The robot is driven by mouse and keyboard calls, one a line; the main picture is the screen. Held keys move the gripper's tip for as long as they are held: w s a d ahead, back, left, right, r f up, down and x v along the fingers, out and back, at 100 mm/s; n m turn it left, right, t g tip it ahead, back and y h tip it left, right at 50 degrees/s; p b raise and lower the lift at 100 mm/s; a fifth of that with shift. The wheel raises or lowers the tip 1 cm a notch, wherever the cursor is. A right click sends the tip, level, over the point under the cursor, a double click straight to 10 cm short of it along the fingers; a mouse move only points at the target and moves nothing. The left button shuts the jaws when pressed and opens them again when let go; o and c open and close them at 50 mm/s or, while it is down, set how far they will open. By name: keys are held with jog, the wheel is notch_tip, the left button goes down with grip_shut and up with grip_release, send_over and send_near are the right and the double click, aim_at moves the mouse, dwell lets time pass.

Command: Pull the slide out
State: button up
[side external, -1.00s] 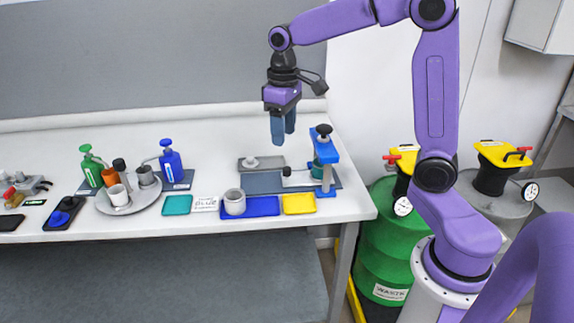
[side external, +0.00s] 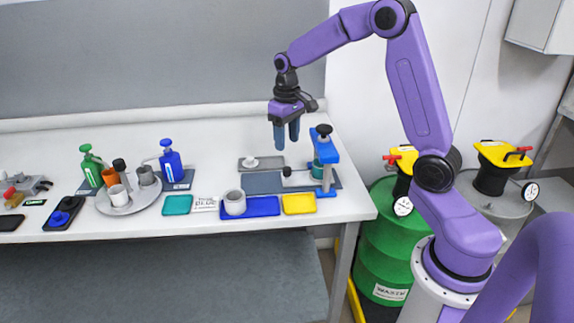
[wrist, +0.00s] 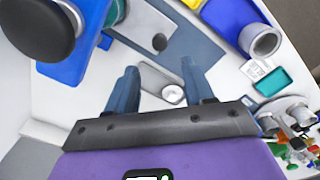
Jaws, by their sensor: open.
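The blue press stand (side external: 328,158) with a black top knob (side external: 324,130) stands on a grey plate (side external: 262,183) at the right end of the bench. Its pale slide (side external: 303,178) reaches left from the stand and carries a small black knob (side external: 287,171). In the wrist view the slide (wrist: 138,22) and its small black knob (wrist: 160,42) lie beyond the fingers. My gripper (side external: 287,140) is open and empty, pointing down, above and apart from the slide. Both fingers also show in the wrist view (wrist: 160,88).
A small grey tray (side external: 268,160) with a round pale piece lies behind the plate. In front are a blue tray (side external: 264,207) with a grey cup (side external: 235,202), a yellow tray (side external: 299,204) and a teal tray (side external: 177,205). Pump bottles and a round tray stand left.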

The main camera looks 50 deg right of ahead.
aim_at(287, 168)
notch_tip(287, 168, down, 9)
jog(key=shift+f, duration=0.1)
dwell(0.3)
grip_shut()
jog(key=w+a, duration=0.8)
jog(key=shift+w+a, duration=0.1)
